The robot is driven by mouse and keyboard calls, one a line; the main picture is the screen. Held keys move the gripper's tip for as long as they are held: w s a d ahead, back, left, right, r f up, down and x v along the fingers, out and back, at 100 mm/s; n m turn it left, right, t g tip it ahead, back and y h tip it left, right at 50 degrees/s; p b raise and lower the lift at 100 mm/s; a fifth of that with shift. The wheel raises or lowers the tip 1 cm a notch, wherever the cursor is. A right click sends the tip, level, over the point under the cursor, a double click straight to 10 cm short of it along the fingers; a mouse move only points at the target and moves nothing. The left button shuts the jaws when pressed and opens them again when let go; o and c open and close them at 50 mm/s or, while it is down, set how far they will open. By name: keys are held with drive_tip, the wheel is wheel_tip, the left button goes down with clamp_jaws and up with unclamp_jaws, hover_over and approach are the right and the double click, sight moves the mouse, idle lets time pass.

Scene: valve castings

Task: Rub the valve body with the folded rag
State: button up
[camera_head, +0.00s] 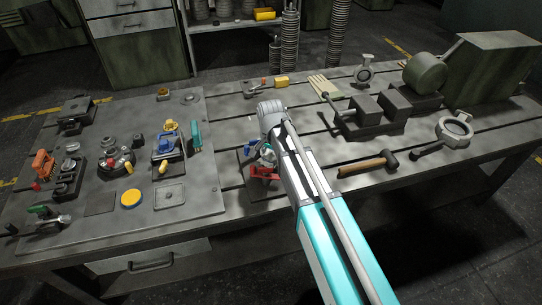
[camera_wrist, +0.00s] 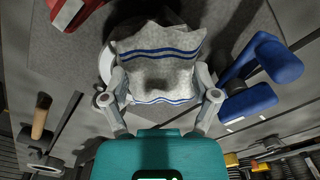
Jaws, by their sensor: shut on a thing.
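The folded rag (camera_wrist: 160,70) is pale grey with blue stripes. In the wrist view it is held between the two fingers of my gripper (camera_wrist: 161,96), which are shut on it. A pale rounded edge (camera_wrist: 104,64), perhaps the valve body, shows behind the rag's left side; the rag hides the rest. I cannot tell whether the rag touches it. In the head view my arm largely hides the gripper and rag. A red part (camera_head: 262,172) shows beside the arm on the workbench; a red part also shows at the upper left of the wrist view (camera_wrist: 72,14).
A blue part (camera_wrist: 262,75) stands close to the right finger. The slotted workbench (camera_head: 232,110) carries a hammer (camera_head: 368,163), a vise (camera_head: 362,118), a flanged ring casting (camera_head: 454,131) and a yellow-handled tool (camera_head: 281,81). The left plate holds several small parts and a yellow disc (camera_head: 131,198).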

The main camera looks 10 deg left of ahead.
drive_tip(key=shift+s+a, duration=0.3)
drive_tip(key=shift+a, duration=0.3)
drive_tip(key=shift+s+a, duration=0.3)
drive_tip(key=shift+a, duration=0.3)
drive_tip(key=shift+s+a, duration=0.3)
drive_tip(key=shift+a, duration=0.3)
drive_tip(key=shift+r, duration=0.15)
wheel_tip(320, 180, up, 6)
drive_tip(key=p, duration=0.6)
wheel_tip(320, 180, up, 3)
drive_tip(key=p, duration=0.3)
drive_tip(key=shift+s, duration=0.1)
idle(0.6)
